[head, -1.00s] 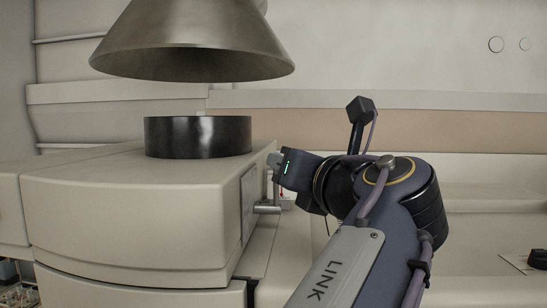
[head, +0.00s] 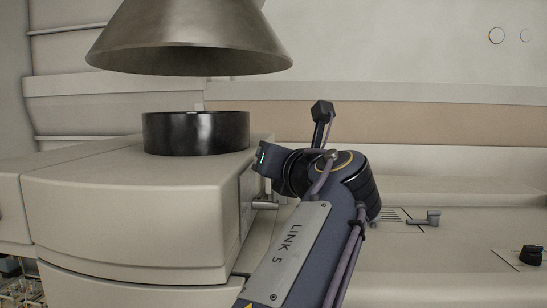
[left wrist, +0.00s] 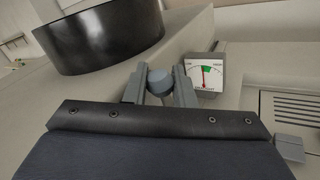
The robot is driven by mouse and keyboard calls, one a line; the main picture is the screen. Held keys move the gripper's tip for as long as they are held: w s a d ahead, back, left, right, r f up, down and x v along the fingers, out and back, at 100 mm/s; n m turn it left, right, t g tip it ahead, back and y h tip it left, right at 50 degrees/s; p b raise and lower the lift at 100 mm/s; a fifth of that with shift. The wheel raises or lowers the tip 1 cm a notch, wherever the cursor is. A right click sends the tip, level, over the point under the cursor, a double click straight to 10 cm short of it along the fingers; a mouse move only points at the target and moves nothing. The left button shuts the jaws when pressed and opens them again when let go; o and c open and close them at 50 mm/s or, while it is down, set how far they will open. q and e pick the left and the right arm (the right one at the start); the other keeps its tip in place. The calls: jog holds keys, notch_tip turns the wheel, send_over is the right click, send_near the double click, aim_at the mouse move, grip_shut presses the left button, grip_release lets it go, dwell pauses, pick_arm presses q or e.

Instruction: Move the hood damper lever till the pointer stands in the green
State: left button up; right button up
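My left gripper (left wrist: 160,88) has its two grey fingers on either side of a blue-grey round knob (left wrist: 160,80), the lever's end. The fingers appear to touch the knob on both sides; the rest of the lever is hidden below. The gauge (left wrist: 204,73) stands just right of the fingers in the left wrist view. Its red pointer is nearly upright, at or by the left edge of the small green patch; the exact reading is too small to tell. In the head view my left arm's wrist (head: 272,160) hides the knob and gauge. My right gripper is not in view.
The flared metal hood (head: 190,38) hangs above a black collar (head: 196,133) on the beige instrument box (head: 130,205). A grey handle (head: 265,204) juts from the box's side. Another grey lever (head: 428,218) stands on the bench at right, with free surface around it.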

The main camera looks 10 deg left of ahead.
pick_arm(q)
grip_shut()
jog(key=shift+f+b, duration=0.1)
jog(key=shift+b, duration=0.2)
jog(key=s+n+t+y+b, duration=0.1)
jog(key=s+t+b, duration=0.1)
jog(key=b, duration=0.4)
jog(key=s+f+n+t+y+b, duration=0.1)
jog(key=s+n+y+b, duration=0.1)
jog(key=b, duration=0.5)
jog(key=shift+s+f+t, duration=0.15)
jog(key=shift+s+t, duration=0.05)
jog(key=shift+t, duration=0.2)
jog(key=o, duration=0.5)
grip_release()
jog(key=shift+n, duration=0.3)
